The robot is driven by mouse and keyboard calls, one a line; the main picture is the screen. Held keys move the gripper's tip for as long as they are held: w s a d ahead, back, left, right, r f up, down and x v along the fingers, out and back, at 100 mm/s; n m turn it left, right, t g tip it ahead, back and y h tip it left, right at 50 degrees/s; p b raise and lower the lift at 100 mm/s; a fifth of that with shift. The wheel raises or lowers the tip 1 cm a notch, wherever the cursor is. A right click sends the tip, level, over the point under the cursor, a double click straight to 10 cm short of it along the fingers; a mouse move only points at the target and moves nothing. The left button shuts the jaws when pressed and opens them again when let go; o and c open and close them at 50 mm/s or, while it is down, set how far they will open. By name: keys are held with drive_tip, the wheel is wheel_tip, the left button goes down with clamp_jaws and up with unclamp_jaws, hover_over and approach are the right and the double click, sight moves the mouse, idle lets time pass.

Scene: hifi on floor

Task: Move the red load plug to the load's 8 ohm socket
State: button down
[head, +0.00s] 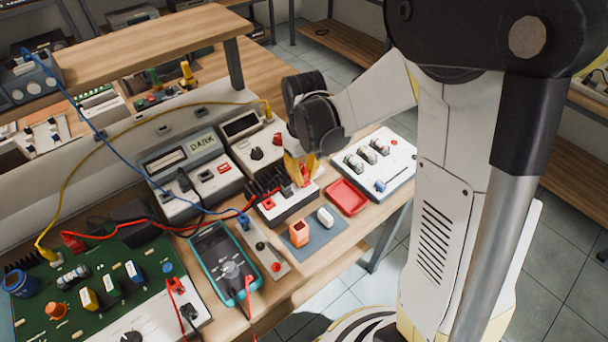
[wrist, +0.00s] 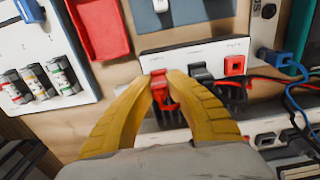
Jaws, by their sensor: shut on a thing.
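My gripper (wrist: 163,88) is shut on the red load plug (wrist: 164,100), with one yellow finger on each side of it. In the head view my gripper (head: 303,170) is over the right end of the load box (head: 290,207), a white box with black fins. The plug is at the left end of the load's panel in the wrist view; I cannot tell whether it is seated. A black plug (wrist: 201,74) sits in the panel's middle. A red socket (wrist: 235,65) at the other end is empty. The socket labels are too small to read.
A red tray (head: 347,196) lies right of the load. A white board with coils (head: 375,160) is behind it. Red and blue cables cross to the left.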

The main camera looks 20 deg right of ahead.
idle(0.4)
drive_tip(key=c, duration=1.4)
unclamp_jaws()
wheel_tip(320, 180, up, 12)
drive_tip(key=shift+f, duration=0.15)
drive_tip(key=shift+r+p, duration=2.05)
drive_tip(key=shift+r, duration=0.55)
